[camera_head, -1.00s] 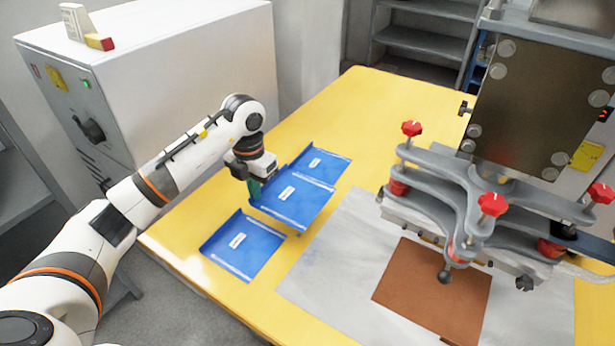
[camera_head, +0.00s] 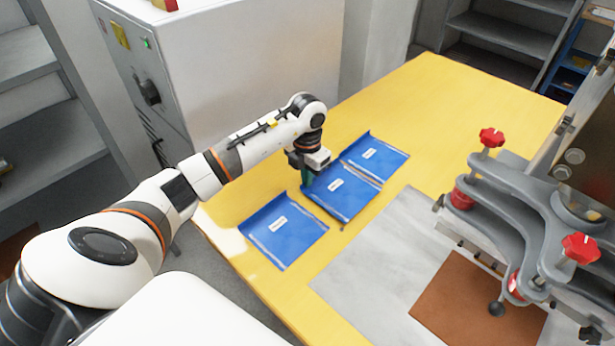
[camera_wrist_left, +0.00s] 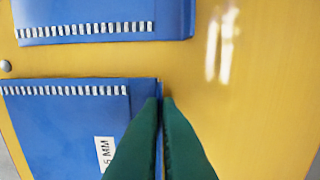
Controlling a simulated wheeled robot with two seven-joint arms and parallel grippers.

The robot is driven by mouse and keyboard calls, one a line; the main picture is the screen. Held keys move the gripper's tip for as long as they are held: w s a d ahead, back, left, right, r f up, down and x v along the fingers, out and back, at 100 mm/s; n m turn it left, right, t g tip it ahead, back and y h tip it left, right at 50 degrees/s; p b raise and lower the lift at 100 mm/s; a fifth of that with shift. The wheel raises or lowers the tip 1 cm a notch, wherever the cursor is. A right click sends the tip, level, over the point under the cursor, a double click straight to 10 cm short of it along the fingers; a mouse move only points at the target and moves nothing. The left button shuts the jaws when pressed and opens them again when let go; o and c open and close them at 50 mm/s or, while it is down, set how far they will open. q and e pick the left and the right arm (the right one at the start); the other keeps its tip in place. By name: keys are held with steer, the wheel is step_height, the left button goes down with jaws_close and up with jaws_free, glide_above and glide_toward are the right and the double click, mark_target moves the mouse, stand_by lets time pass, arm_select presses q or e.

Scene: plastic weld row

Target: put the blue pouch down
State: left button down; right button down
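Three blue pouches with white labels form a row on the yellow table in the head view. My left gripper (camera_head: 308,180), with green fingers, is at the left edge of the middle blue pouch (camera_head: 350,203). In the left wrist view the fingers (camera_wrist_left: 161,100) are together on the edge of this pouch (camera_wrist_left: 65,130), whose label partly shows. The pouch is level, at or just above the table; I cannot tell if it touches. The near pouch (camera_head: 283,243) and the far pouch (camera_head: 385,152) lie on either side. My right gripper is not in view.
A grey sheet (camera_head: 350,275) with a brown pad (camera_head: 470,310) lies right of the pouches. A press with red knobs (camera_head: 491,138) stands over it. A white cabinet (camera_head: 230,70) stands behind the table (camera_head: 430,95). The table's far part is clear.

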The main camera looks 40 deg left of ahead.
arm_select(q)
steer(key=shift+f, duration=0.25)
steer(key=shift+f, duration=0.1)
steer(key=c, duration=1.6)
jaws_free()
steer(key=shift+c, duration=0.2)
steer(key=shift+r, duration=0.35)
step_height(320, 180, up, 12)
steer(key=shift+f, duration=0.2)
